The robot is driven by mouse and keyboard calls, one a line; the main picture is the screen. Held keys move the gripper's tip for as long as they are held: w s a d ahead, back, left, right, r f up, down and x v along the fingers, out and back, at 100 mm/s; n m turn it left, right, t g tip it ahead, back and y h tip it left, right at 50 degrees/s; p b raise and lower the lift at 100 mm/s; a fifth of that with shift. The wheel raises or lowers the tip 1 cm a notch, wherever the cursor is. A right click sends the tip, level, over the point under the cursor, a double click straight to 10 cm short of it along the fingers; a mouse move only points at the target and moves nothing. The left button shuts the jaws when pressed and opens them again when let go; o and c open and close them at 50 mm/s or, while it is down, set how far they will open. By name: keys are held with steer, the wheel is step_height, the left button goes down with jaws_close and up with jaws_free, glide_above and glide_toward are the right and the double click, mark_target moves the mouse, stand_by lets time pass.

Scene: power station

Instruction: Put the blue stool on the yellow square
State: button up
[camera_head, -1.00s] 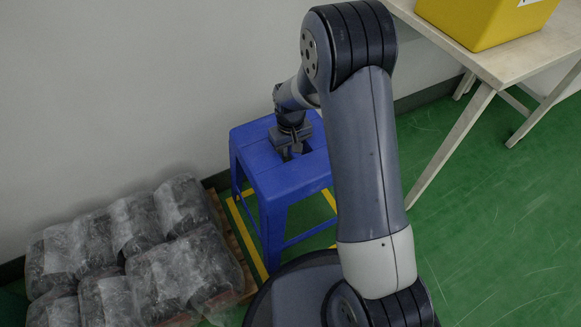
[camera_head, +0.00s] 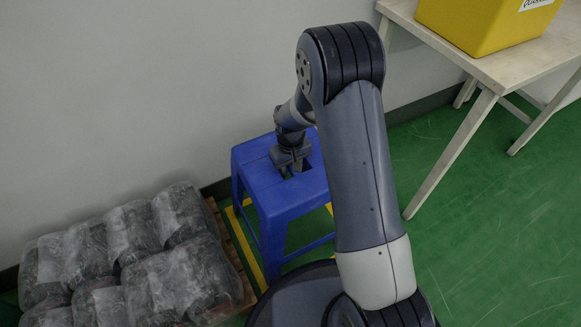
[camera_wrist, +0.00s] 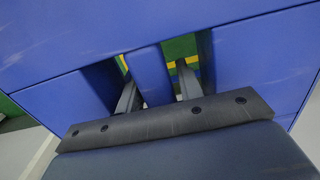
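The blue stool (camera_head: 262,187) stands upright by the wall, with yellow floor lines beside its legs. The yellow square (camera_head: 246,240) shows only in part; the stool and my arm hide the rest. My gripper (camera_head: 290,168) points down at the stool's seat. In the wrist view, its two fingers (camera_wrist: 158,92) reach into two slots in the blue seat, one on each side of the middle bar (camera_wrist: 150,75). Narrow gaps show between the fingers and the bar, so the gripper looks open around it. The far leg ends are hidden.
A pallet of plastic-wrapped dark bags (camera_head: 150,250) stands close to the left of the stool. A pale table (camera_head: 480,62) with a yellow box (camera_head: 480,22) is at the right. Green floor (camera_head: 480,220) is clear below the table. The wall is just behind the stool.

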steer(key=shift+o, duration=0.9)
step_height(320, 180, up, 12)
steer(key=p, duration=0.4)
steer(key=shift+r, duration=0.15)
